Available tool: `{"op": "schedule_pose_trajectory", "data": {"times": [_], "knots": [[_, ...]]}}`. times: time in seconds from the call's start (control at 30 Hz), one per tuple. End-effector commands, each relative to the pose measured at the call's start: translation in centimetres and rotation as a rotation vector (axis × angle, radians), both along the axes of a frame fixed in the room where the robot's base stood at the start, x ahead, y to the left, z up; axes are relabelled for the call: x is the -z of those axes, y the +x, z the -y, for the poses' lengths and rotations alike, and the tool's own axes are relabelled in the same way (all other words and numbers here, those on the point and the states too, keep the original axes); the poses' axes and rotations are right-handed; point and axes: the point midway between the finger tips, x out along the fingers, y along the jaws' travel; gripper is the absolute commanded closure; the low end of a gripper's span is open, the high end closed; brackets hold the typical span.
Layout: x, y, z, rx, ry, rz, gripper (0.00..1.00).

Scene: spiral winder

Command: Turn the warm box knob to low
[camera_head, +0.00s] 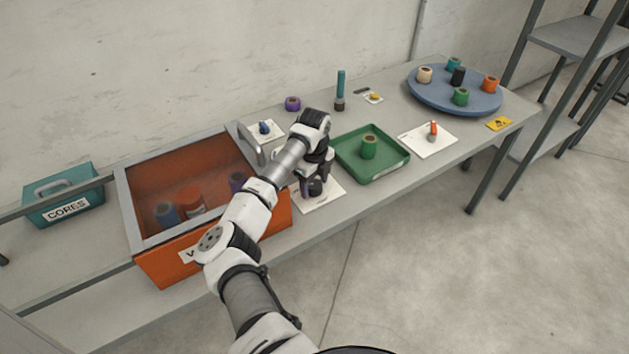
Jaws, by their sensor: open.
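The warm box is an orange box (268,217) with a grey-framed lid, at the left of the bench. Part of its label shows, starting with W; my arm crosses its right front corner. My gripper (312,188) is open and points down over a white plate (328,196) just right of the box. Dark shapes show at the fingertips; I cannot tell whether a knob is between them or whether they touch it. A dark blue knob (264,127) stands on another white plate behind the box's right end, apart from my gripper.
A green tray (408,158) with a green spool (369,147) is right of my gripper. Further right are a plate with an orange-red lever (433,130) and a blue turntable (430,97) with several spools. A teal cores case (62,196) is far left.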

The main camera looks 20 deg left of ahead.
Motion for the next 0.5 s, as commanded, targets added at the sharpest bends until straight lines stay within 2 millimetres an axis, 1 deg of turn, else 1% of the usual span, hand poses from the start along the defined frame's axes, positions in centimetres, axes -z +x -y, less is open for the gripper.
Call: {"op": "schedule_pose_trajectory", "data": {"times": [0.1, 0.33, 0.5], "knots": [[0.42, -0.02, 0.04, 0.000, -0.001, 0.000, 0.36], [0.46, -0.01, 0.03, 0.001, -0.001, 0.000, 0.36], [0.43, -0.01, 0.02, 0.001, -0.001, 0.000, 0.58]]}}
